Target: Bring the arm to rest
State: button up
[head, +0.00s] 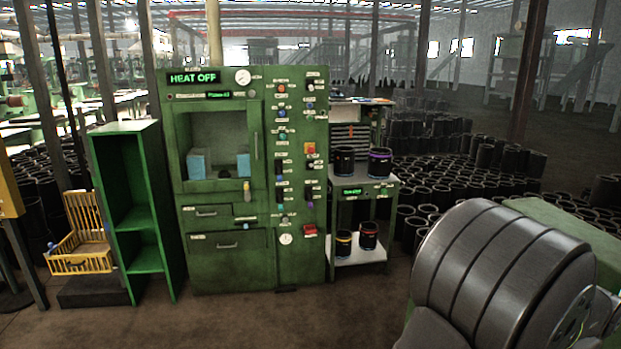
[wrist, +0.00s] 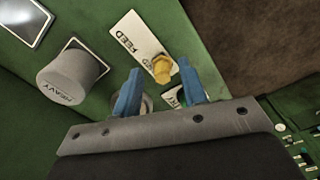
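My gripper (wrist: 159,67) shows in the wrist view with two blue fingers apart and nothing held between them. It is close to a green panel (wrist: 105,28). A yellow-tipped knob (wrist: 161,69) beside a white FEED label (wrist: 141,40) appears in the gap between the fingertips; I cannot tell how far beyond them it is. A grey round knob marked HEAVY (wrist: 73,77) is left of the fingers. I cannot make out my gripper in the head view.
A green cabinet (head: 225,268) reading HEAT OFF stands at centre, between an open green shelf (head: 140,218) and a small rack (head: 345,235) with black sleeves. A yellow crate (head: 80,264) is far left. A large grey ribbed body (head: 490,265) fills the right front. Bare floor lies in front.

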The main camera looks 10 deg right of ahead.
jog(key=shift+w+r, duration=0.25)
jog(key=shift+w, duration=0.2)
notch_tip(320, 180, up, 17)
notch_tip(320, 180, down, 18)
jog(key=shift+s+r, duration=0.1)
jog(key=shift+r, duration=0.05)
jog(key=s, duration=0.2)
jog(key=s+r, duration=0.1)
jog(key=s, duration=0.1)
jog(key=shift+s, duration=0.25)
notch_tip(320, 180, up, 17)
jog(key=m, duration=1.1)
jog(key=shift+w, duration=0.15)
